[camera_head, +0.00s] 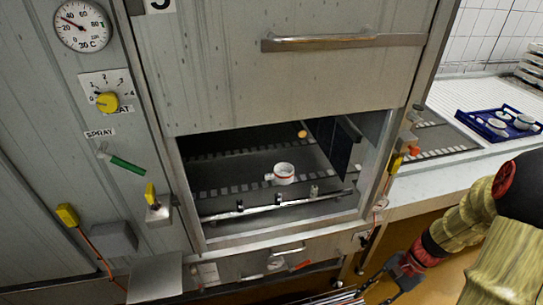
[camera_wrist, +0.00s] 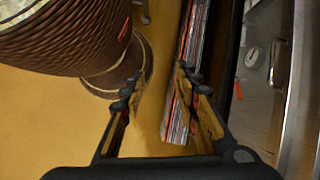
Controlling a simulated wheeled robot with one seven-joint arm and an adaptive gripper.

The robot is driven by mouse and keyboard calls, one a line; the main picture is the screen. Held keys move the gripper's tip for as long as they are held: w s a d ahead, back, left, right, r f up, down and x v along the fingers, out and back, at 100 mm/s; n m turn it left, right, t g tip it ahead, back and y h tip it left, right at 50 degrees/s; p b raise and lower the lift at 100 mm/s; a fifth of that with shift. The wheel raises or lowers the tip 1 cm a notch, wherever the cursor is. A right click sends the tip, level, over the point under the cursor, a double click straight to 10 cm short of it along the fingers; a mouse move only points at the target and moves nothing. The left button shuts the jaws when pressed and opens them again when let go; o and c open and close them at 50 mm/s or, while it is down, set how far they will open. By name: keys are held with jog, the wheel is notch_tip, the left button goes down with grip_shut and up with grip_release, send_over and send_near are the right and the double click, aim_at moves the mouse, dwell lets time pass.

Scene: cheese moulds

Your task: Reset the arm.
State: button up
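My gripper (camera_wrist: 155,85) is open and empty in the wrist view, its two fingers clearly apart. Bare ochre floor (camera_wrist: 75,125) and part of a striped stack (camera_wrist: 180,100) show beyond the fingers, at a distance I cannot judge. In the head view my arm hangs at the lower right, in front of the counter, with the gripper (camera_head: 372,290) low near the bottom edge. It is outside the machine's opening and below the white counter. Its fingertips are small in that view.
A white cup-like mould (camera_head: 284,174) stands inside the machine's opening, behind a metal rail (camera_head: 275,204). The raised door (camera_head: 290,85) has a bar handle. A blue tray (camera_head: 485,117) with several white moulds sits on the white counter (camera_head: 425,178). Knobs and a green lever (camera_head: 128,165) line the left panel.

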jog(key=s+a+r+n+t+h, duration=0.1)
jog(key=a+r+n+t+h, duration=0.1)
jog(key=r, duration=0.7)
jog(key=s+a+r+n+t+h, duration=0.1)
jog(key=a+r+n, duration=0.4)
jog(key=r, duration=0.5)
jog(key=s+a+r+n+t+h, duration=0.1)
jog(key=a+r+n+t+h, duration=0.2)
jog(key=r, duration=0.6)
jog(key=a+n+t, duration=0.1)
jog(key=n, duration=0.1)
jog(key=shift+s+a+r+n, duration=0.2)
jog(key=shift+s+r+n, duration=0.1)
jog(key=shift+n, duration=0.1)
